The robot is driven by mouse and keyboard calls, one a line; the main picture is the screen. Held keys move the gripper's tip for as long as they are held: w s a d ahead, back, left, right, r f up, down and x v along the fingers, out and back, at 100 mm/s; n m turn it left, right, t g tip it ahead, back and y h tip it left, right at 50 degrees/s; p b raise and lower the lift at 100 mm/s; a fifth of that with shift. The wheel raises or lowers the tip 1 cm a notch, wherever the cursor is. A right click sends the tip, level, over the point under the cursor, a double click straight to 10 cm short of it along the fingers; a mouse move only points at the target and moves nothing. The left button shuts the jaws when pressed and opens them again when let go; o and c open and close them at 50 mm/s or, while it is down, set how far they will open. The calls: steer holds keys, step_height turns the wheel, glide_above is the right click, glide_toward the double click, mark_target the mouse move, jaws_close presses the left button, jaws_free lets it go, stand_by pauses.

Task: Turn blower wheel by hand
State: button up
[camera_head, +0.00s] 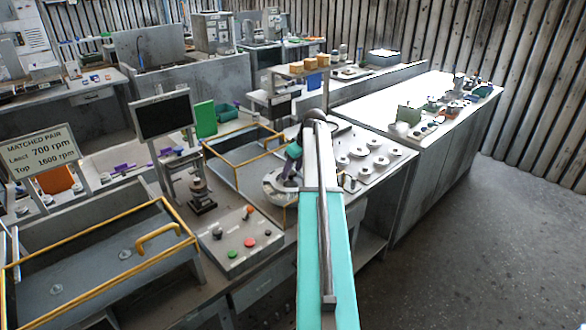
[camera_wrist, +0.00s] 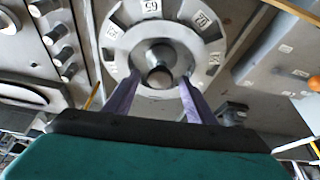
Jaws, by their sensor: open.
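The blower wheel (camera_wrist: 207,45) is a pale grey ring with numbered white tags around its rim and a dark round hub (camera_wrist: 158,62) at its centre. It fills the upper middle of the wrist view, and in the head view it lies on the bench (camera_head: 275,190), partly hidden by my arm. My gripper (camera_wrist: 160,80) is open, with its two purple fingers pointing at the wheel, one on each side of the hub. The fingertips overlap the ring's lower part in the picture; I cannot tell whether they touch it.
A panel with several round knobs (camera_head: 362,160) lies right of the wheel. A dark monitor (camera_head: 162,115) and a "MATCHED PAIR" sign (camera_head: 40,150) stand further left. Open floor lies at the right.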

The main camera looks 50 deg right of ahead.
jaws_close()
stand_by(0.3)
steer(key=shift+w+a, duration=0.1)
